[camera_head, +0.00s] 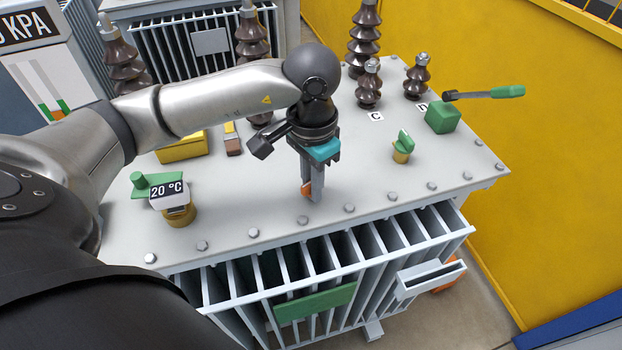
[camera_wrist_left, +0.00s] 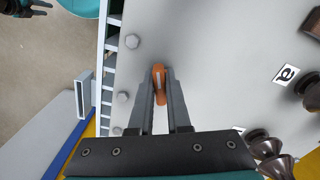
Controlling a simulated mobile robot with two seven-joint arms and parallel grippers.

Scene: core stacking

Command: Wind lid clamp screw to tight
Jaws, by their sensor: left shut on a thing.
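The lid clamp screw has a small orange handle (camera_head: 306,189), low at the fingertips above the grey lid (camera_head: 370,180) near its front edge. My left gripper (camera_head: 313,192) points down and is shut on this handle. In the left wrist view the orange handle (camera_wrist_left: 159,72) shows between the two grey fingertips (camera_wrist_left: 160,92). The screw's shaft below the handle is hidden. My right gripper (camera_wrist_left: 38,8) shows as a dark shape with two prongs apart, at the top left corner of the left wrist view, far from the lid.
Several bolts (camera_head: 253,232) line the lid's edge. A 20 °C gauge (camera_head: 169,196) stands left, a green-handled valve (camera_head: 402,147) and a green box with a lever (camera_head: 443,117) right. Brown insulators (camera_head: 369,84) stand behind. Cooling fins (camera_head: 340,250) hang below the front edge.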

